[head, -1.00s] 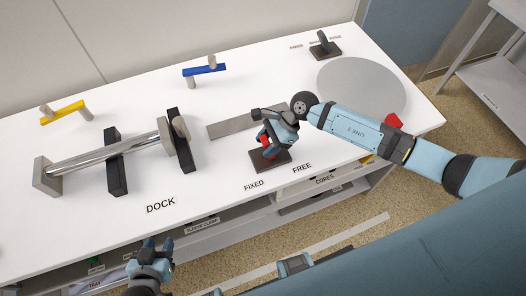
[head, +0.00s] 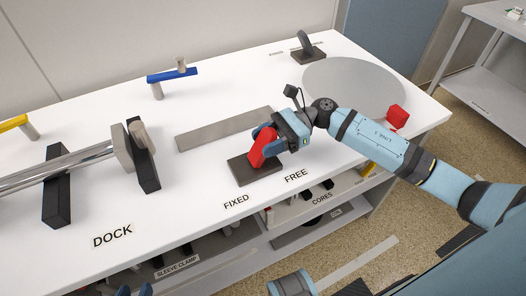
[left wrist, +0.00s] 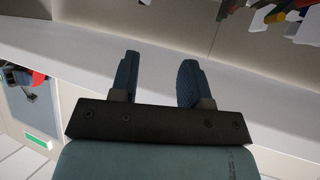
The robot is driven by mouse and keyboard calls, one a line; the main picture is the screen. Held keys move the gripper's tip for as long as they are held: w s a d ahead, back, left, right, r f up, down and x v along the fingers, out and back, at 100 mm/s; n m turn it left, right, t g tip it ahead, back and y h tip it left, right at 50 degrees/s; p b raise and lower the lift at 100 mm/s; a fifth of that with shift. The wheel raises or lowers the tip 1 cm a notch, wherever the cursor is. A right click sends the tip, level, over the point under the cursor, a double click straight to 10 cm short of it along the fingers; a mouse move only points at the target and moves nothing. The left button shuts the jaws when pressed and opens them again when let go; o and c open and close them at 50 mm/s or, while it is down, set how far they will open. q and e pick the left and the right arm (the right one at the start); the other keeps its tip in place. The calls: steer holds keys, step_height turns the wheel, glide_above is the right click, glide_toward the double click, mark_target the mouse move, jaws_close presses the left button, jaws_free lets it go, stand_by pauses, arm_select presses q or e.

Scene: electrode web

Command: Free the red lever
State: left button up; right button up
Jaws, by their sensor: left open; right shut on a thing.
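The red lever (head: 262,150) stands on a dark base plate (head: 250,175) near the table's front edge, between the FIXED (head: 236,201) and FREE (head: 297,176) labels. It leans slightly to the right at its top. My right gripper (head: 264,141) reaches in from the right and is shut on the lever's upper part, hiding some of it. My left gripper (head: 134,292) only shows its fingertips at the bottom edge of the head view. In the left wrist view its two fingers (left wrist: 157,80) are apart with nothing between them.
A metal roller (head: 50,168) rests in black stands at left, above the DOCK label (head: 112,236). A grey flat strip (head: 225,128), a grey disc (head: 355,88), a red block (head: 397,116) and a blue bar (head: 172,75) are also on the table. Shelves lie below.

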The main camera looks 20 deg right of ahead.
arm_select(q)
steer(key=shift+d+f+b, duration=0.1)
steer(key=shift+d+b, duration=0.05)
steer(key=shift+b, duration=0.2)
arm_select(e)
steer(key=shift+f, duration=0.1)
arm_select(q)
steer(key=shift+r, duration=0.25)
arm_select(e)
steer(key=shift+d, duration=0.1)
steer(key=o, duration=1.3)
arm_select(q)
steer(key=shift+f, duration=0.2)
arm_select(e)
steer(key=shift+d, duration=0.2)
steer(key=d, duration=0.4)
steer(key=d+r, duration=0.1)
steer(key=d, duration=0.8)
steer(key=shift+w+d+r, duration=0.2)
arm_select(q)
steer(key=shift+s+f, duration=0.1)
